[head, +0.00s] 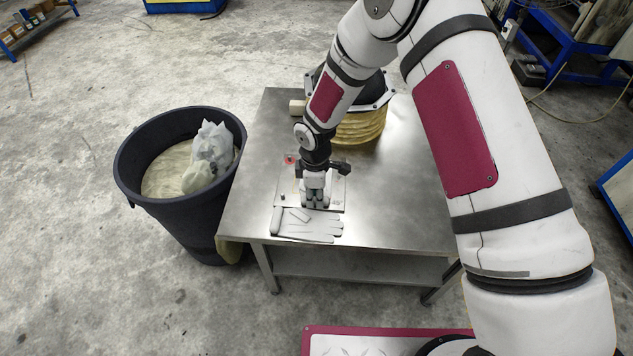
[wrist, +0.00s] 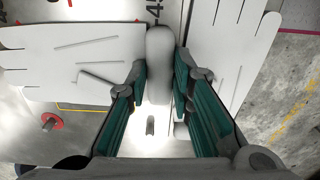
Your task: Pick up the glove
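Two pale grey gloves show in the wrist view. One glove (wrist: 75,62) lies flat on the left with its fingers pointing left. Its thick rolled cuff end sits between my gripper's fingertips (wrist: 160,75), which are drawn in close on both sides of it. The second glove (wrist: 232,45) lies on the right. In the head view this second glove (head: 315,226) lies flat near the table's front edge, just in front of my gripper (head: 314,203). There my gripper points down at the table and mostly hides the first glove.
The metal table (head: 395,215) has bare room to the right. A marked plate lies under my gripper, with a red round mark (wrist: 51,122) beside the first glove. A large dark bin (head: 128,185) stands left of the table. A yellowish ribbed object (head: 362,128) stands behind my gripper.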

